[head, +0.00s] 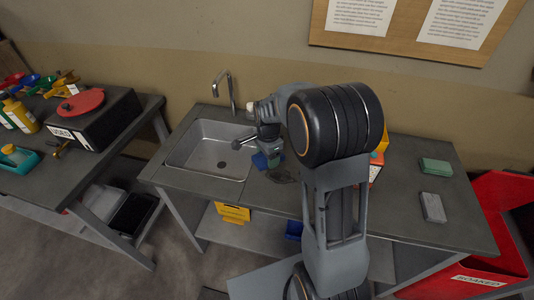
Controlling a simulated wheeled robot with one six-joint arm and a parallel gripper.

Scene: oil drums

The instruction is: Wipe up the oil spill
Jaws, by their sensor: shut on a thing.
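My gripper (270,150) is low over the grey bench, just right of the sink, and partly hidden by my arm. It is shut on a small blue thing (260,162), which looks like a pad or cloth. A dark patch (281,176), which looks like the oil spill, lies on the bench beside the blue thing. I cannot tell whether the blue thing touches the patch. A green block (435,167) and a grey block (433,207) lie on the right of the bench.
The sink (211,150) with its tap (225,90) is at left. A red bin labelled SOAKED (487,250) stands at right. A yellow-orange container (379,155) is partly behind my arm. A left table holds a black box labelled USED (95,120) and bottles.

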